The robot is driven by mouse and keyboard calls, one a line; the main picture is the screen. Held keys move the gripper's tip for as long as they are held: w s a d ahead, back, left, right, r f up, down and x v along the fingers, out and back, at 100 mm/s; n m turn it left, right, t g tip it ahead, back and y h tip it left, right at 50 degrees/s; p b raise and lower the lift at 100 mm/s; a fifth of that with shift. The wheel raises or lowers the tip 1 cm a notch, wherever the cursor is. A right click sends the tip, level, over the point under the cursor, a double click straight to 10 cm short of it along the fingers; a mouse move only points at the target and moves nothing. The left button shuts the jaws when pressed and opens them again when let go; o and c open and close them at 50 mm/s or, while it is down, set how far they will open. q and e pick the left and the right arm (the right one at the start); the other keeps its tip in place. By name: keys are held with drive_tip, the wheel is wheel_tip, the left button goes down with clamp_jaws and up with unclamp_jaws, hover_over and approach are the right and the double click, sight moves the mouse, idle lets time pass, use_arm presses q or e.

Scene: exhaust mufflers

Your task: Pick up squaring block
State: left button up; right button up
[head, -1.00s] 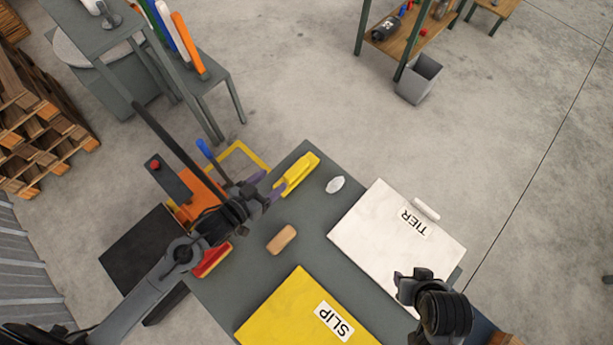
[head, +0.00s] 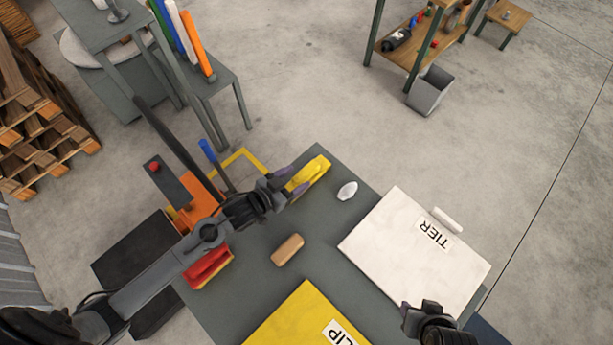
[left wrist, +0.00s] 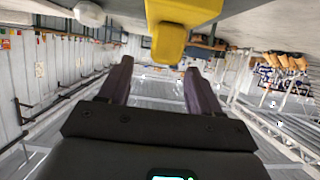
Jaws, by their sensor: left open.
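A yellow block-like piece (head: 308,177) lies at the far left edge of the grey table (head: 333,234). A small tan block (head: 287,250) lies nearer the table's middle. I cannot tell by label which is the squaring block. My left gripper (head: 284,185) is open at the near left end of the yellow piece. In the left wrist view the yellow piece (left wrist: 182,18) shows at the top, close to the space between the two open fingers (left wrist: 160,78). Nothing is clearly held. My right gripper (head: 418,308) is over the table's right side, its fingers unclear.
A white board marked TIER (head: 405,245), a yellow board (head: 300,322) and a white lump (head: 347,190) lie on the table. A red piece (head: 207,266) and an orange stand with a blue-handled lever (head: 208,150) are at the left. A grey bin (head: 430,92) stands behind.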

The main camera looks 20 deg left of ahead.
sight(306, 171)
use_arm(q)
drive_tip(key=shift+b+x, duration=0.35)
drive_tip(key=shift+x, duration=2.4)
drive_tip(key=shift+a, duration=0.1)
clamp_jaws()
drive_tip(key=shift+r, duration=0.1)
